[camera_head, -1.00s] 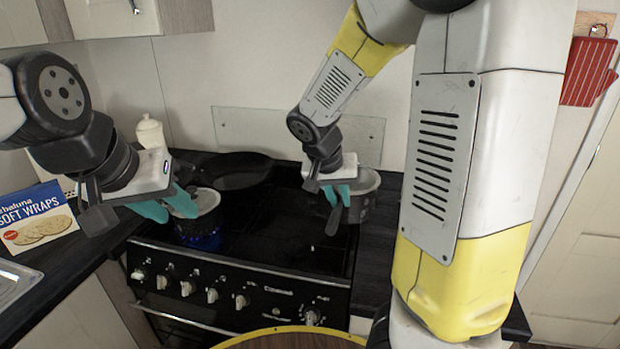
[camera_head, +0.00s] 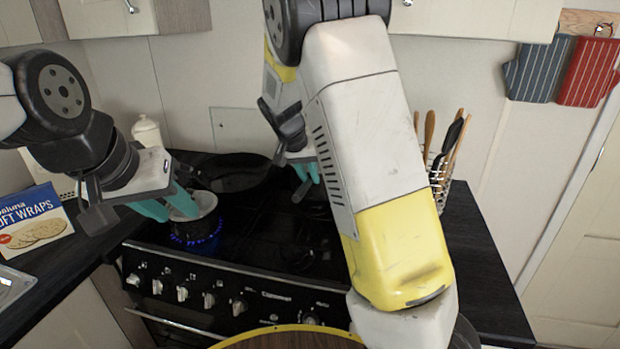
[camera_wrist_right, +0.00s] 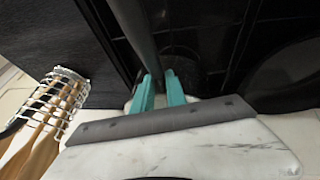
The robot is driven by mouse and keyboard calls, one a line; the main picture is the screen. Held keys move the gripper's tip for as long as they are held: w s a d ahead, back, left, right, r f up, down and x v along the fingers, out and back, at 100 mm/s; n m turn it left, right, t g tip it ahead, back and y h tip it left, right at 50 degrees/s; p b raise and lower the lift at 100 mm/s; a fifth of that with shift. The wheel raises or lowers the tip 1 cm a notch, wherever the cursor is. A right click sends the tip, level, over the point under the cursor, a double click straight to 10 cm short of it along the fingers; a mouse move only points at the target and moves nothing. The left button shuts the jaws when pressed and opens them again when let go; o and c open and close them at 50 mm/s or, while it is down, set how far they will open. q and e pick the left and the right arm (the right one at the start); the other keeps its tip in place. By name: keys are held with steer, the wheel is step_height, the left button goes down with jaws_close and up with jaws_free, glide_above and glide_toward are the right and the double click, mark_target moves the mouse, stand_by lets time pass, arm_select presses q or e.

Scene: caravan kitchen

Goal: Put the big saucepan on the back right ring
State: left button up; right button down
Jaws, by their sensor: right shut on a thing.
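My right gripper (camera_head: 303,170) is shut on the dark handle (camera_head: 300,192) of the big saucepan, over the right part of the hob. The handle also shows between the teal fingers in the right wrist view (camera_wrist_right: 138,35). The pan's body is hidden behind my right arm, so I cannot tell whether it touches the hob. The back right ring is hidden too. My left gripper (camera_head: 168,205) has its fingers apart beside a smaller saucepan (camera_head: 196,228) on the front left ring, which glows blue. I cannot tell whether a handle lies between them.
A dark frying pan (camera_head: 235,173) sits at the back left of the hob (camera_head: 275,240). A wire utensil holder (camera_head: 440,185) stands on the worktop to the right. A wraps packet (camera_head: 32,228) and a white jar (camera_head: 146,132) are at the left. The front middle hob is clear.

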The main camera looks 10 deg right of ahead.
steer(key=shift+w+a+f, duration=0.1)
steer(key=shift+w+f, duration=0.2)
steer(key=shift+f, duration=0.3)
steer(key=shift+w+a+f, duration=0.15)
steer(key=shift+w+f, duration=0.1)
steer(key=shift+f, duration=0.3)
steer(key=shift+w+a+f, duration=0.1)
steer(key=shift+w+f, duration=0.2)
steer(key=shift+f, duration=0.3)
steer(key=c, duration=1.3)
jaws_free()
steer(key=shift+f, duration=0.1)
steer(key=shift+c, duration=0.2)
